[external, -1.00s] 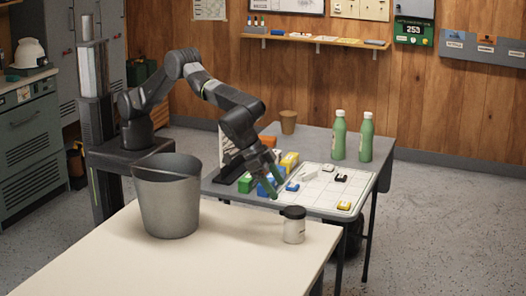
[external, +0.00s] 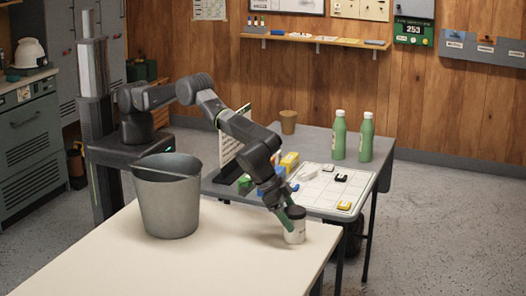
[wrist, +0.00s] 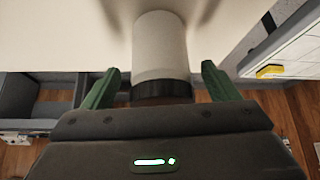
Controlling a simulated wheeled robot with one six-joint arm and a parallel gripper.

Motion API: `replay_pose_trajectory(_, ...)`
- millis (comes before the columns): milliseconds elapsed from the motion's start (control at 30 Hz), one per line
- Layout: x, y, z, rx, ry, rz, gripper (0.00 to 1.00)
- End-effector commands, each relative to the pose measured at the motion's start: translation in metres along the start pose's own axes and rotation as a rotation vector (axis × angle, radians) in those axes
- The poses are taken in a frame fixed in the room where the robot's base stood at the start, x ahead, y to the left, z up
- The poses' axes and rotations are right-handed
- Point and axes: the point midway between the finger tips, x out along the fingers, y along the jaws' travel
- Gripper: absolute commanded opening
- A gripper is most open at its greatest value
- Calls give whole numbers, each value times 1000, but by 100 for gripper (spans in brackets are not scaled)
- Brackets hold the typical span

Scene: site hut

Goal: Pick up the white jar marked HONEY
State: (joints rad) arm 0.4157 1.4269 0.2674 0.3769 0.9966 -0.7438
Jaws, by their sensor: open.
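A white jar (external: 294,234) with a dark lid stands upright near the right end of the cream table (external: 240,262). In the wrist view the white jar (wrist: 159,45) lies ahead with its dark lid nearest me; no lettering is readable. My gripper (external: 285,218) is at the jar, at its upper left in the external view. In the wrist view my gripper (wrist: 160,82) is open, with one green finger on each side of the lid and visible gaps between. The finger beyond the jar is hidden in the external view.
A grey bucket (external: 168,207) stands on the cream table left of the jar. Behind is a grey table (external: 311,138) with a marked board (external: 326,200), small coloured blocks, a brown cup (external: 288,122) and green bottles (external: 339,135). The cream table's front is clear.

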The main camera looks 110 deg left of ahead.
Motion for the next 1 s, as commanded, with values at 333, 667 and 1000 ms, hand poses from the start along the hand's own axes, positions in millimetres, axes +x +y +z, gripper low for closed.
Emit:
replay_pose_trajectory(333, 2, 0, 0, 0, 0, 0, 72)
replay_pose_trajectory(667, 2, 0, 0, 0, 0, 0, 24)
replay_pose_trajectory(1000, -3, 0, -4, -1, 3, 2, 23)
